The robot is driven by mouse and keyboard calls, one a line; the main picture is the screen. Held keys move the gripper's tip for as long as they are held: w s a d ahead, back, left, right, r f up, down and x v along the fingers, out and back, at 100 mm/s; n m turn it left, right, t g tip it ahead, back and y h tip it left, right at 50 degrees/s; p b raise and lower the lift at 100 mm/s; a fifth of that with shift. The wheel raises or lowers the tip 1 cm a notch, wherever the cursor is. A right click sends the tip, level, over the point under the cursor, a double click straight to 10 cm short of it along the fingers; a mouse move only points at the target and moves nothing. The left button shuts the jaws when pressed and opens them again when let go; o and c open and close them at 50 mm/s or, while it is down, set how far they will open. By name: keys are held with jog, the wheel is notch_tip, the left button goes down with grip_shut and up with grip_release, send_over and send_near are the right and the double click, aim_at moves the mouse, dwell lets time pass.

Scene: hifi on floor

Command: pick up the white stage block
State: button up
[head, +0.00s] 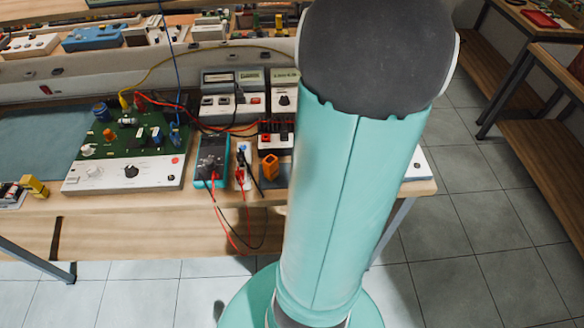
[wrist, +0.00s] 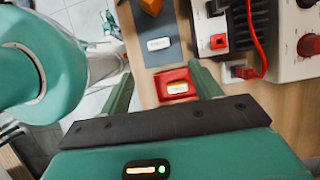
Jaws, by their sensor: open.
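My gripper (wrist: 161,72) is open in the wrist view, its two green fingers spread apart. A small red piece (wrist: 166,96) with a pale label or insert on top shows between the fingers, apart from both. A small white rectangular piece (wrist: 158,44) lies on a dark grey mat (wrist: 170,58) just beyond the fingertips. I cannot tell whether it is the white stage block or a flat label. An orange block (wrist: 151,6) stands at the mat's far end; it also shows in the head view (head: 270,167). In the head view my arm hides the gripper.
A white and black unit (wrist: 215,36) with a red cable stands close right of the fingers. A teal multimeter (head: 211,160) and a green circuit board (head: 130,135) stand on the wooden bench (head: 150,208). Tiled floor (head: 470,230) is clear at right.

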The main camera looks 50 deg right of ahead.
jog(key=x, duration=0.7)
jog(key=shift+s+f, duration=0.1)
jog(key=x, duration=0.5)
jog(key=shift+w+a+f, duration=0.2)
jog(key=shift+w+a, duration=0.05)
jog(key=shift+a, duration=0.05)
jog(key=shift+c, duration=0.2)
jog(key=c, duration=1)
